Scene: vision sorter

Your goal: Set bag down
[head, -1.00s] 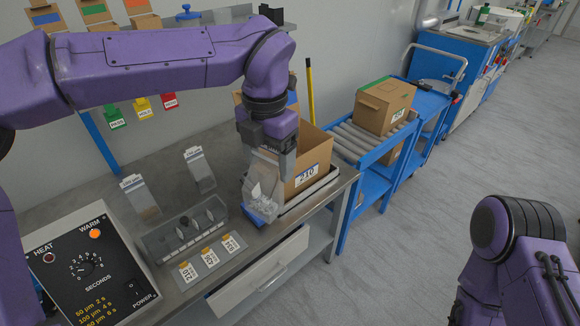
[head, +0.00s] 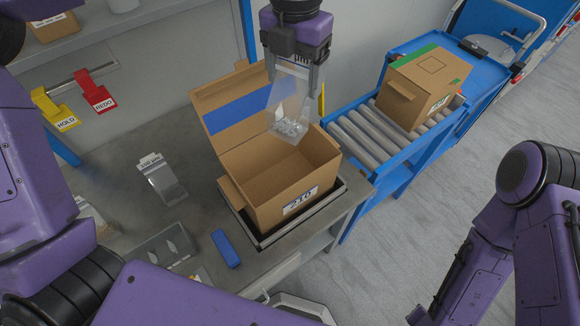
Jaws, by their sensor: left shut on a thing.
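A clear plastic bag (head: 290,112) with small pale parts in its bottom hangs from my left gripper (head: 294,68), which is shut on its top edge. The bag hangs over the open cardboard box (head: 262,190) labelled 210, in front of its raised back flap with a blue stripe. The box's inside looks empty where I can see it. The box stands on a dark-topped scale or tray (head: 335,198) on the workbench. My right arm is at the right, and its gripper is not in view.
A blue block (head: 226,248) lies before the box. A closed box (head: 420,85) sits on the roller conveyor (head: 362,135) at the right. Hold and redo tags (head: 97,92) hang on the wall.

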